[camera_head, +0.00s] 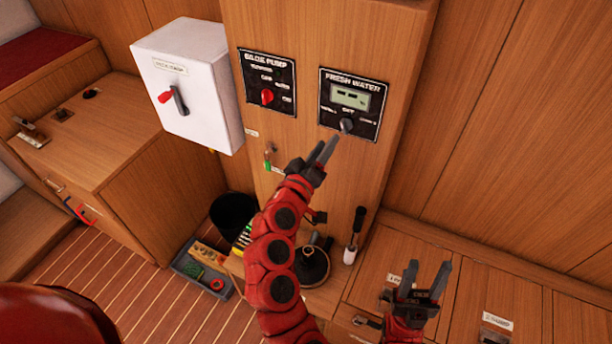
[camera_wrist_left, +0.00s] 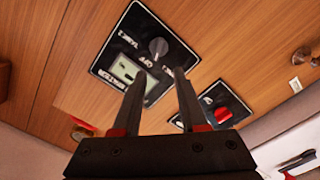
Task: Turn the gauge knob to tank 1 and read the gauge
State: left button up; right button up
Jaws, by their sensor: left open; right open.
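The fresh water panel (camera_head: 332,112) is a black plate on the wooden column, with a greenish display (camera_head: 350,96) above a grey knob (camera_head: 347,125). Labels sit around the knob, with OFF above it; I cannot tell exactly where the knob points. The display's digits are too small to read. In the left wrist view the knob (camera_wrist_left: 158,47) is just beyond the fingertips, and the display (camera_wrist_left: 127,70) is partly behind one finger. My left gripper (camera_head: 327,152) is open, empty and apart from the knob, below it. My right gripper (camera_head: 428,276) is open and empty, low at the right.
The bilge pump panel (camera_head: 281,75) with a red knob (camera_head: 267,96) is left of the fresh water panel. A white switch box (camera_head: 205,62) juts out further left. A key with a green tag (camera_head: 268,160) hangs below. Lockers with labels line the lower right.

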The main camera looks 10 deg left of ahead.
pick_arm(q)
jog(key=p+v, duration=0.8)
jog(key=v, duration=0.1)
jog(key=shift+s, duration=0.35)
jog(key=shift+a, duration=0.1)
